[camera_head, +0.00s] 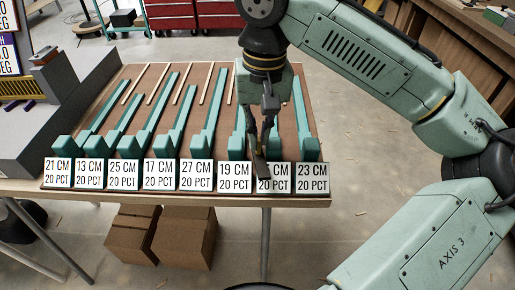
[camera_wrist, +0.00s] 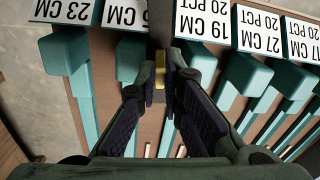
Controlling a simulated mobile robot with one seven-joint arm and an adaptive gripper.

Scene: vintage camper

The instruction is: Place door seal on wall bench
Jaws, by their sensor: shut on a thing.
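My gripper (camera_head: 264,132) is over the front of the table, at the right-hand part of the row of green fixtures. It is shut on a dark narrow strip (camera_head: 259,167), perhaps the door seal, which hangs in front of a label whose number it hides. In the wrist view, the gripper (camera_wrist: 161,92) has a brass-coloured piece (camera_wrist: 160,70) between its fingertips, and the dark strip (camera_wrist: 160,22) extends beyond it. A wooden bench (camera_head: 465,48) stands at the upper right, partly behind my arm; I cannot tell if it is the wall bench.
The table (camera_head: 100,190) holds several green fixtures (camera_head: 165,128) with length labels (camera_head: 162,175) along its front edge. Thin wooden strips (camera_head: 157,84) lie behind them. A grey machine (camera_head: 55,100) is at the left. Cardboard boxes (camera_head: 183,238) sit under the table. Red cabinets (camera_head: 180,17) stand behind.

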